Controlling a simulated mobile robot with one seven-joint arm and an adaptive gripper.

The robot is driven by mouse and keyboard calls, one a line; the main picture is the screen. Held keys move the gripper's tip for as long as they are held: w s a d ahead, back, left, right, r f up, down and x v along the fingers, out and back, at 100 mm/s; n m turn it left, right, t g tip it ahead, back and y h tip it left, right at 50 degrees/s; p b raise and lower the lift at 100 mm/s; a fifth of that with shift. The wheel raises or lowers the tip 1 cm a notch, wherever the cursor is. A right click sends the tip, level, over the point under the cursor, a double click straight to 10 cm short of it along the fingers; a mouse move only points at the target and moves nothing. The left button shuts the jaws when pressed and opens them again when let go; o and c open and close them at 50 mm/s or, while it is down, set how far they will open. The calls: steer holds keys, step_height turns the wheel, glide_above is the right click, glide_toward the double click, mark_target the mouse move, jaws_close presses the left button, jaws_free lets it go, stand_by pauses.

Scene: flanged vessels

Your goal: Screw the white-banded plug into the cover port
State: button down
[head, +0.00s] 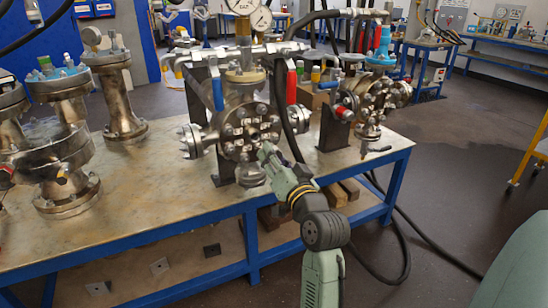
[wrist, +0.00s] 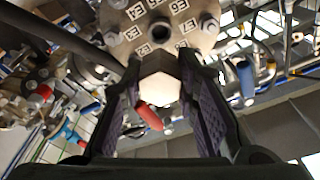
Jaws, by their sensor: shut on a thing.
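My gripper (head: 266,152) is in front of the round bolted cover (head: 250,132) of the middle vessel. In the wrist view the gripper (wrist: 160,72) is shut on a plug (wrist: 159,88), whose pale hex head faces the camera between the fingers. The plug's far end and its white band are hidden.
The vessel stands on a metal-topped bench with a blue frame (head: 165,243). A red-handled valve (head: 291,88) and a blue handle (head: 217,93) are above the cover. Black hoses hang close to its right. Other flanged vessels (head: 62,160) stand at the left.

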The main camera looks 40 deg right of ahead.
stand_by(0.3)
steer(key=shift+a+f, duration=0.15)
steer(key=shift+f, duration=0.05)
steer(key=shift+w+r, duration=0.1)
steer(key=shift+w, duration=0.25)
steer(key=shift+f+x, duration=0.1)
steer(key=shift+x, duration=0.95)
steer(key=shift+f+x, duration=0.15)
steer(key=shift+x, duration=0.95)
steer(key=shift+w, duration=0.3)
steer(key=shift+x, duration=0.75)
